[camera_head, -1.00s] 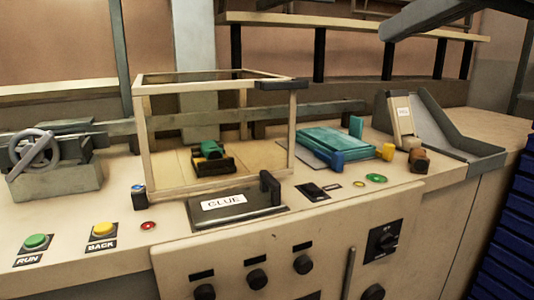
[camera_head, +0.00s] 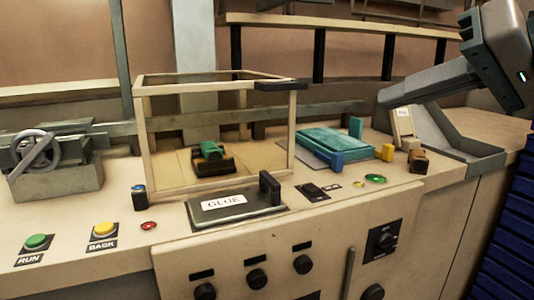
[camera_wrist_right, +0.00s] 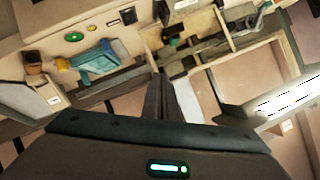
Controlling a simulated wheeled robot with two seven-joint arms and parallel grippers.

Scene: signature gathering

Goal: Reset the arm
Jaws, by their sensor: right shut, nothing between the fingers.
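My right gripper (camera_head: 384,97) comes in from the upper right in the head view. Its fingers are shut and empty, pointing left above the back right part of the machine top. In the right wrist view, the shut fingers (camera_wrist_right: 158,95) show at the middle, apart from everything. My left gripper is not in view.
On the machine top (camera_head: 75,218) stand a framed clear box (camera_head: 140,140) with a green-topped part (camera_head: 210,150) inside, a GLUE lid (camera_head: 235,208), a teal block (camera_head: 332,140), a grey sloped tray (camera_head: 465,148) and a handwheel unit (camera_head: 50,180). RUN (camera_head: 36,241) and BACK (camera_head: 103,229) buttons sit at front left.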

